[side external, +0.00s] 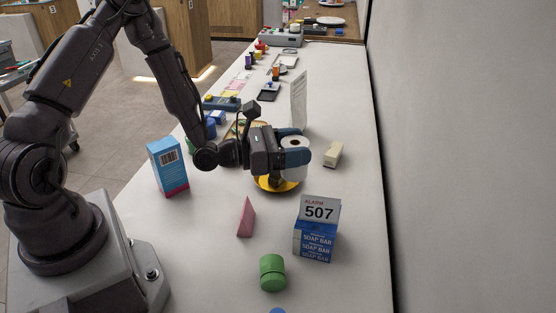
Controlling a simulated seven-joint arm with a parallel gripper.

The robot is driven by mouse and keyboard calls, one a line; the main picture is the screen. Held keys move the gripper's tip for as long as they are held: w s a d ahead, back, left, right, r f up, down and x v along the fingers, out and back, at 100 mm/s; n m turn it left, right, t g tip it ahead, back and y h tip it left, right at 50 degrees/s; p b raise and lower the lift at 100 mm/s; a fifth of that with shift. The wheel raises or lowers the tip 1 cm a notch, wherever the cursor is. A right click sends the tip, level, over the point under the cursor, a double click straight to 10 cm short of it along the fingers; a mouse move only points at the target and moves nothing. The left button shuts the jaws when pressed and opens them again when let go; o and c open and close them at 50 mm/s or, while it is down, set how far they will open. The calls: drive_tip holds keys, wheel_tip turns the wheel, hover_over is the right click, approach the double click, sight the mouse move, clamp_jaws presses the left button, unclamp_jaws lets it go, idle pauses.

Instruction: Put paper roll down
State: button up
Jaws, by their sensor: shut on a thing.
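The white paper roll (295,143) is upright between the fingers of my gripper (296,159) in the side external view. My gripper is shut on the roll and covers its middle. The roll's top, with its dark centre hole, and part of its lower end show. A yellow round dish (265,185) lies on the counter just below the gripper and roll. I cannot tell whether the roll touches the dish or hangs above it.
A cream block (334,154) lies right. The near-right counter is clear.

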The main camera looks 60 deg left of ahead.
drive_tip(key=s+a+f+n+t+y, duration=0.1)
drive_tip(key=s+a+f+n+y, duration=0.3)
drive_tip(key=a, duration=0.5)
drive_tip(key=s+a+f+n+y, duration=0.1)
drive_tip(key=s+a+n+y, duration=0.1)
drive_tip(key=s+a+y, duration=0.55)
drive_tip(key=shift+h, duration=0.85)
drive_tip(key=shift+w+a+f, duration=0.2)
drive_tip(key=shift+a+f, duration=0.05)
drive_tip(key=shift+f, duration=1.05)
drive_tip(key=shift+w+a+f, duration=0.2)
drive_tip(key=shift+w+f, duration=0.05)
drive_tip(key=shift+f, duration=1)
drive_tip(key=shift+w+a+f, duration=0.2)
drive_tip(key=shift+a+f, duration=0.05)
drive_tip(key=shift+f, duration=1.05)
drive_tip(key=shift+f, duration=0.15)
drive_tip(key=o, duration=1)
drive_tip(key=shift+c, duration=0.2)
